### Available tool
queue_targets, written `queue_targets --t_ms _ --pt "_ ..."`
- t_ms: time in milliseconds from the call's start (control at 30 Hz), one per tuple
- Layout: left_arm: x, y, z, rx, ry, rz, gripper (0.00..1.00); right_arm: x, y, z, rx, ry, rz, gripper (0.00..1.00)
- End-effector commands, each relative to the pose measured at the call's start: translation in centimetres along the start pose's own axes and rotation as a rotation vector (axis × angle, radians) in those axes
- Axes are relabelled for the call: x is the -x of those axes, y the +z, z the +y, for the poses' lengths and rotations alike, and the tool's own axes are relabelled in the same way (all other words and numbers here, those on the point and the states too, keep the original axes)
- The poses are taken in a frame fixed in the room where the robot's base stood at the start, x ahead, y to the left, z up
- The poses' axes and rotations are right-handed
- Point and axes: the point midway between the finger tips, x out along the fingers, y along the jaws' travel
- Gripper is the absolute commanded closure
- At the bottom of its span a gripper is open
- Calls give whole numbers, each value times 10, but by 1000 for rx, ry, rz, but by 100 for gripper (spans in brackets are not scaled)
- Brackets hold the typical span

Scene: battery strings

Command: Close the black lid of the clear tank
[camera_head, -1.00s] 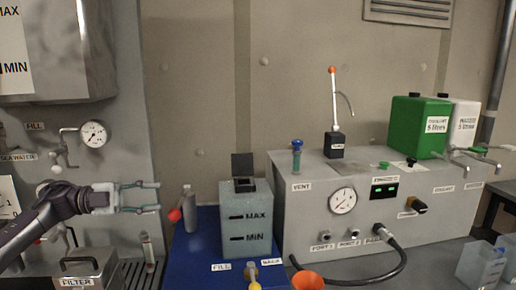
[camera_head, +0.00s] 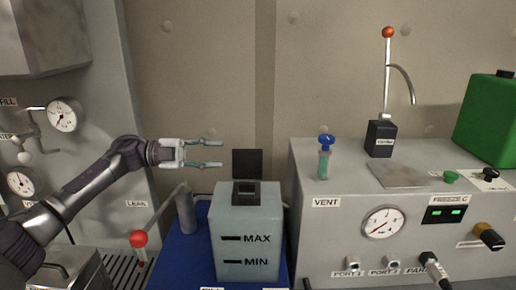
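The clear tank (camera_head: 248,222) stands on a blue surface, with MAX and MIN marks on its front. Its black lid (camera_head: 247,164) stands upright behind the opening (camera_head: 246,190) on top, so the lid is open. My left gripper (camera_head: 221,154) is left of the lid, at about its height in the picture, pointing right. Its two fingers are apart with nothing between them. A small gap shows between the fingertips and the lid; how far they are apart in depth is hard to tell. My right gripper is not in view.
A grey console (camera_head: 350,215) with a gauge, a blue-capped vent (camera_head: 325,155) and an orange-tipped lever (camera_head: 387,75) is on the right.

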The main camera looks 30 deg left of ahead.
Motion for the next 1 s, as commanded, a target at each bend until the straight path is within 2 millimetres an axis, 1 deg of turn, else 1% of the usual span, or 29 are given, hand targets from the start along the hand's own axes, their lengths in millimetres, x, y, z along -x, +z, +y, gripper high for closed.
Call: queue_targets --t_ms 33,200,300,433,600,900,933,1000 --pt "-13 -3 -4 0 1 5 64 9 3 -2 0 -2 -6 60" --pt "-50 -3 -4 1 0 5 64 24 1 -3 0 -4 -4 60" --pt "-69 -2 -4 0 -1 3 64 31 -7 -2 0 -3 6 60" --pt "-88 -2 -3 1 0 2 64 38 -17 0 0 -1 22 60" --pt "-101 -1 -1 1 0 1 64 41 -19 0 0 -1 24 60" --pt "-104 0 0 0 0 0 64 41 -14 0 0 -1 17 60" --pt "-104 0 0 0 0 0 65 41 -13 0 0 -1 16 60" --pt "-103 0 0 0 0 0 77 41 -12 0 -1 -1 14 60"
